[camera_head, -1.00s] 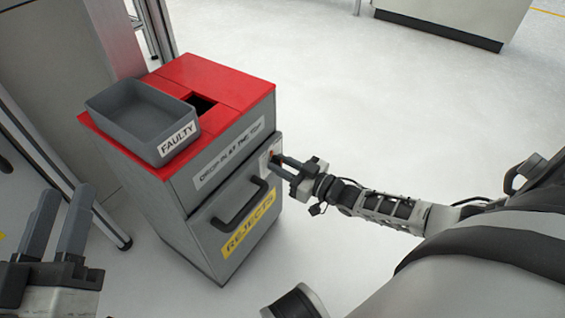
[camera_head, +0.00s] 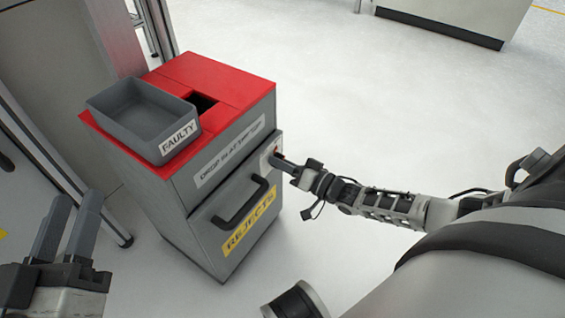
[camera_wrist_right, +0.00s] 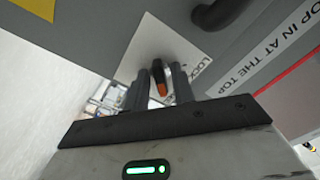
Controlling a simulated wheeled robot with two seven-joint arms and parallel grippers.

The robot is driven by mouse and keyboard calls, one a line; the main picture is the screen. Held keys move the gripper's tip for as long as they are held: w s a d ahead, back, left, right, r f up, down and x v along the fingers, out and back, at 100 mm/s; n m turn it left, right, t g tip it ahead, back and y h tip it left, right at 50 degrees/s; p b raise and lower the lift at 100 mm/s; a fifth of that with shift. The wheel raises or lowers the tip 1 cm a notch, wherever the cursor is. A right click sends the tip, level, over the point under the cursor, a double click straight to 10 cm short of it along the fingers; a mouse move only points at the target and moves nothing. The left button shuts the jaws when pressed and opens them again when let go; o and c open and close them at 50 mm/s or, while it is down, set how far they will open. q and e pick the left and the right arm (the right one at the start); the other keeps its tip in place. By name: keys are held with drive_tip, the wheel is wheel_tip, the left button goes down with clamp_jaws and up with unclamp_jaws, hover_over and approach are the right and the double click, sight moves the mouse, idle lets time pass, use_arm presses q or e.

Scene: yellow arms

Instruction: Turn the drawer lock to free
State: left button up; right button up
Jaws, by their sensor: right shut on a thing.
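The drawer lock (camera_wrist_right: 159,72) is a dark knob with an orange mark, set on a white plate (camera_wrist_right: 150,40) lettered "LOCK" in the right wrist view. The plate also shows at the upper right of the drawer front in the head view (camera_head: 266,155). My right gripper (camera_head: 279,161) reaches the lock from the right. In the wrist view its two fingers (camera_wrist_right: 161,88) stand either side of the knob, shut on it. The drawer front (camera_head: 205,222) has a black handle (camera_head: 240,206) and looks closed. My left gripper (camera_head: 72,218) is open and empty at the lower left.
The grey cabinet has a red top (camera_head: 225,79) with a dark drop slot (camera_head: 203,103). A grey "FAULTY" bin (camera_head: 135,118) sits on it. Metal frame posts (camera_head: 60,155) stand at left. The floor right of the cabinet is clear.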

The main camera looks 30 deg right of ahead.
drive_tip(key=shift+m, duration=0.3)
drive_tip(key=o, duration=0.7)
